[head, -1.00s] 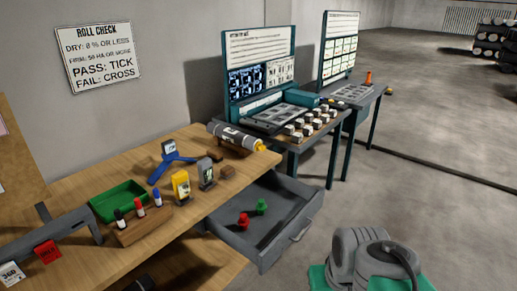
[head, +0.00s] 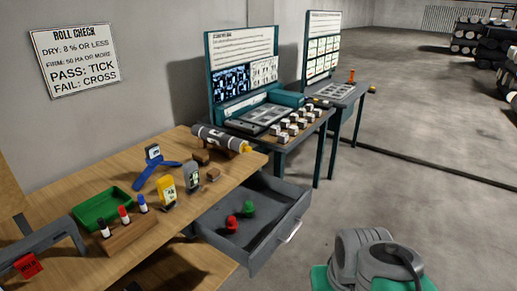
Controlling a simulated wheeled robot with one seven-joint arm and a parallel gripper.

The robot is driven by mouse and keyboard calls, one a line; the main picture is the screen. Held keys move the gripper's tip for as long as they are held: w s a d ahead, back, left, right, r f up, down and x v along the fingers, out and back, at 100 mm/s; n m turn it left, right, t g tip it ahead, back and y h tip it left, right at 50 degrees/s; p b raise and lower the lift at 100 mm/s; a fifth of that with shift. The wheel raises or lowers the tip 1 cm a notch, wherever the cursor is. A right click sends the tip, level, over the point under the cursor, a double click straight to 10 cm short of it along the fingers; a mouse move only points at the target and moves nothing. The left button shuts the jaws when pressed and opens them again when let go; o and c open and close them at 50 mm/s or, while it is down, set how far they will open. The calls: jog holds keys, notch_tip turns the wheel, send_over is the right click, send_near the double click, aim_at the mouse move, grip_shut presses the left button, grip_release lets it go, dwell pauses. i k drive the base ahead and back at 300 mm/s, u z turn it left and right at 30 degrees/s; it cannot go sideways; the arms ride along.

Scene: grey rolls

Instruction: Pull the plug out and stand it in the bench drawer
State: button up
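A grey roll (head: 213,135) lies on the wooden bench near its far right corner. A yellow plug (head: 246,147) sits in its near right end. The grey bench drawer (head: 268,243) is pulled open below the bench's right edge. A red plug (head: 232,224) and a green plug (head: 249,208) stand inside it, apart from its walls. There is bare floor in the drawer to their right. My gripper is not in view; only grey and green parts that look like my own body show at the bottom right.
Two dark tables with boards stand beyond. Floor right of the drawer is clear.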

aim_at(271, 215)
jog(key=z, duration=0.8)
jog(key=i, duration=3.45)
jog(key=u, duration=5.35)
